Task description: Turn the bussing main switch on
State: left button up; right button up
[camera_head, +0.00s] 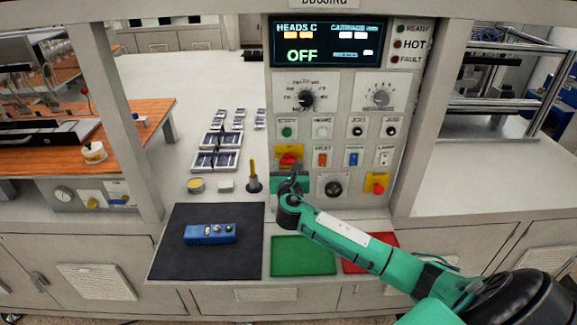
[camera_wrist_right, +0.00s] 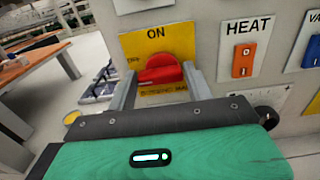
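The bussing main switch is a red rotary handle (camera_head: 289,159) on a yellow plate on the console front. In the right wrist view the red handle (camera_wrist_right: 160,70) lies about level, with "ON" printed above it on the yellow plate (camera_wrist_right: 180,38). My right gripper (camera_wrist_right: 160,82) is open, with its two fingers spread to the left and right of the handle. Whether either finger touches it I cannot tell. In the head view the right gripper (camera_head: 290,176) is just below the switch. The display (camera_head: 328,42) reads "OFF". My left gripper is not in view.
Beside the switch are the orange heat rocker (camera_head: 322,158), a blue rocker (camera_head: 353,158) and a yellow-backed red button (camera_head: 376,184). A blue handheld box (camera_head: 210,233) lies on the black mat (camera_head: 190,265). A yellow-tipped tool (camera_head: 254,178) stands left of the gripper.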

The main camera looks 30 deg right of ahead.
jog(key=c, duration=0.5)
jog(key=shift+o, duration=0.2)
jog(key=m+b, duration=0.2)
jog(key=m, duration=0.2)
jog(key=shift+f, duration=0.1)
jog(key=m+b, duration=0.2)
jog(key=m, duration=0.2)
jog(key=m+b, duration=0.3)
jog(key=m, duration=0.2)
jog(key=shift+s+d, duration=0.1)
jog(key=shift+d+m+b, duration=0.1)
jog(key=shift+m+b, duration=0.75)
jog(key=shift+m, duration=1.55)
